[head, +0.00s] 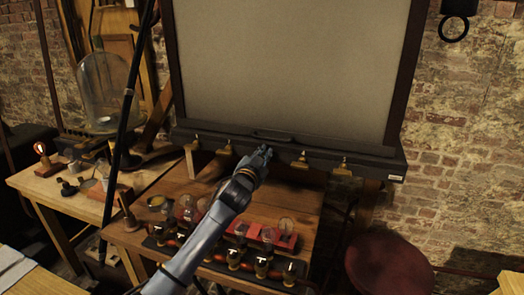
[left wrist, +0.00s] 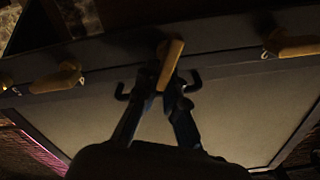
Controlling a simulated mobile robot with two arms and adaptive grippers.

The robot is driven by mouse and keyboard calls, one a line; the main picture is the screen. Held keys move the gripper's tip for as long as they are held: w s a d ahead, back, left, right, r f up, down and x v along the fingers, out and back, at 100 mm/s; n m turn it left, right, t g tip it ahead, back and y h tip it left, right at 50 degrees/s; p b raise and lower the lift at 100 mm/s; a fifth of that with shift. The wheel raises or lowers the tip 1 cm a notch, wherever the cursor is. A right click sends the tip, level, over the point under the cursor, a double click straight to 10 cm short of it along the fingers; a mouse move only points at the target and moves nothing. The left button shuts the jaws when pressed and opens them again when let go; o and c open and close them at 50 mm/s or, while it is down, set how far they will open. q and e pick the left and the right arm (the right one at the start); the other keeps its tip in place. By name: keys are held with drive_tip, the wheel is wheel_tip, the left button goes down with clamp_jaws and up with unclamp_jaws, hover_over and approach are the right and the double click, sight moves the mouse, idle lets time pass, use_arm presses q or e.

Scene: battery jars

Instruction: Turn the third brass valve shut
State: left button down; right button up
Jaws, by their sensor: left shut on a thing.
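Brass valves stand in a row along the dark ledge (head: 370,157) under a large framed pale panel (head: 290,65). In the head view two show left of my gripper, the first (head: 192,145) and second (head: 227,150), and two to its right, the fourth (head: 300,161) and fifth (head: 343,168). My left gripper (head: 262,152) is at the middle place and hides the third valve there. In the left wrist view my left gripper (left wrist: 163,80) is shut on the third brass valve (left wrist: 171,60). Its handle lies crosswise to the neighbouring valve handles (left wrist: 57,76). My right gripper is not in view.
A wooden table (head: 165,190) below carries several jars and dark-based devices (head: 262,265) under my left arm. A side table (head: 60,190) at left holds a glass dome (head: 105,90) and a lamp. A red round stool (head: 390,268) stands at right.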

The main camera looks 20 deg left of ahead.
use_arm(q)
drive_tip(key=m, duration=0.4)
drive_tip(key=d+f+m+p, duration=0.1)
drive_tip(key=m, duration=0.3)
drive_tip(key=f+m+p, duration=0.1)
drive_tip(key=m, duration=0.3)
drive_tip(key=shift+d+f+m, duration=0.1)
drive_tip(key=shift+d+m, duration=0.1)
drive_tip(key=shift+m, duration=0.2)
idle(0.3)
drive_tip(key=c, duration=1.4)
unclamp_jaws()
drive_tip(key=shift+s, duration=0.1)
drive_tip(key=s, duration=1.2)
drive_tip(key=shift+a, duration=0.2)
drive_tip(key=shift+w, duration=0.1)
